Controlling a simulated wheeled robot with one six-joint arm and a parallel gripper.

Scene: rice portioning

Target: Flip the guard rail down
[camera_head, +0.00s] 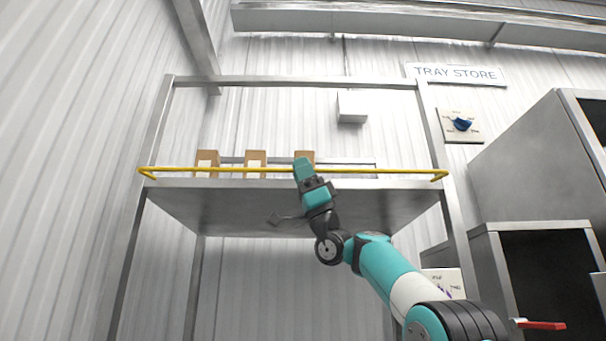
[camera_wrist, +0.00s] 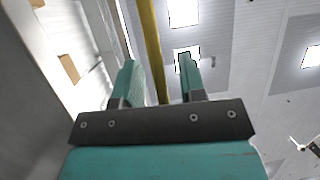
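The yellow guard rail (camera_head: 225,169) runs level along the front edge of the raised shelf (camera_head: 180,184) and bends inward at both ends. My gripper (camera_head: 303,165) is raised to it, right of the rail's middle, and covers a short stretch of it. In the wrist view the rail (camera_wrist: 152,40) passes between the two teal fingers of my gripper (camera_wrist: 159,68). The fingers stand apart with a gap on each side of the rail, so the gripper is open around it. Contact with the rail does not show.
Several brown boxes with pale labels, such as the left one (camera_head: 207,158), stand on the shelf behind the rail. Metal uprights (camera_head: 155,130) frame the shelf. Grey cabinets (camera_head: 535,150) and a red handle (camera_head: 543,325) are at the right.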

